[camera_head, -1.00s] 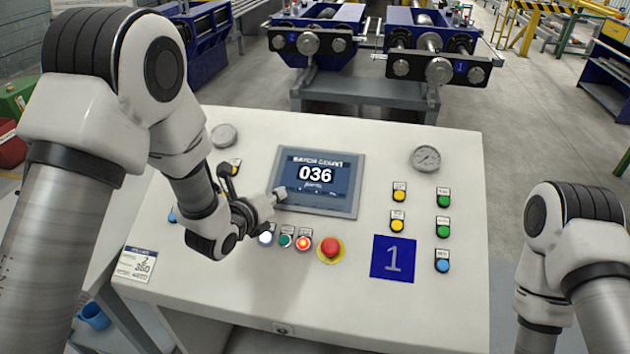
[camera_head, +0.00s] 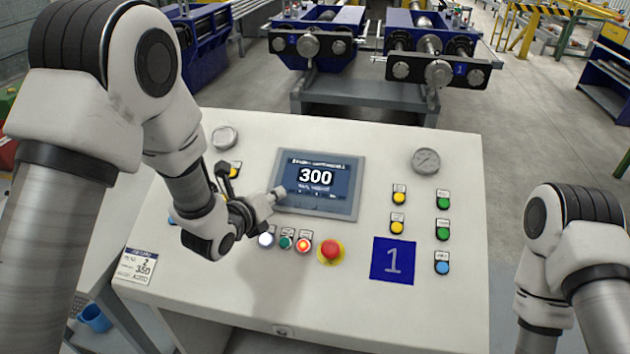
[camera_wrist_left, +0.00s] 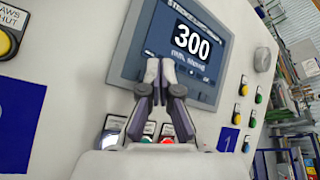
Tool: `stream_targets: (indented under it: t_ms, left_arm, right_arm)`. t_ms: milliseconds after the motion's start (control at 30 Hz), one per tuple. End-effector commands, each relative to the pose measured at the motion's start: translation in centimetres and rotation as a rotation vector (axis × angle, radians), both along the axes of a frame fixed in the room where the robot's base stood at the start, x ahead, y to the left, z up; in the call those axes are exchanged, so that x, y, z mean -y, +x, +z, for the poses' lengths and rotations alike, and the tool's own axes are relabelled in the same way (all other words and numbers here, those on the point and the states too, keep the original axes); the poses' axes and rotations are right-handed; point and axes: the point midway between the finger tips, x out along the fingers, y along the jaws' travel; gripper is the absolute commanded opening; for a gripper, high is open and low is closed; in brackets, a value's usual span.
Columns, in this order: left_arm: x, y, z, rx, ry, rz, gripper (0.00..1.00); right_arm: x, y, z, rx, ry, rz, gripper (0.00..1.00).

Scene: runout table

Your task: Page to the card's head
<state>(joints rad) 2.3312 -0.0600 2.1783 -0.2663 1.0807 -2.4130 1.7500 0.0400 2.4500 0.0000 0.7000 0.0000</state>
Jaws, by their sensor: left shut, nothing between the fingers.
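The panel screen (camera_head: 318,184) shows a large 300 with smaller text above and below it, too small to read surely in the head view. In the left wrist view the screen (camera_wrist_left: 190,42) also reads 300, with a heading that looks like "STROKE" and a line like "mm, signed". The white card (camera_head: 137,265) lies at the panel's left front edge, with a blue heading, a 2 and 350. My left gripper (camera_head: 279,193) is shut and empty, its tips at the screen's lower left edge. It also shows in the left wrist view (camera_wrist_left: 160,68). My right gripper is out of view.
White, green and red lit buttons and a red emergency stop (camera_head: 330,251) sit below the screen. Blue roller machines stand behind the panel.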

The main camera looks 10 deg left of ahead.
Motion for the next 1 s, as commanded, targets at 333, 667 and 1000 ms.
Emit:
stream_targets:
  t_ms: [333,667,1000]
  left_arm:
    - [0.0,-0.7,1.7,0.0,0.0,0.0,0.0]
    - [-0.1,-2.3,5.1,0.0,0.001,0.0,0.0]
    - [-0.1,-2.5,5.4,-0.001,0.0,-0.001,0.0]
  right_arm:
    - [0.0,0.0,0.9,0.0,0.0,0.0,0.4]
    - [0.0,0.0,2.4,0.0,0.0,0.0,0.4]
    - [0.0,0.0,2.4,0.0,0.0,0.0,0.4]
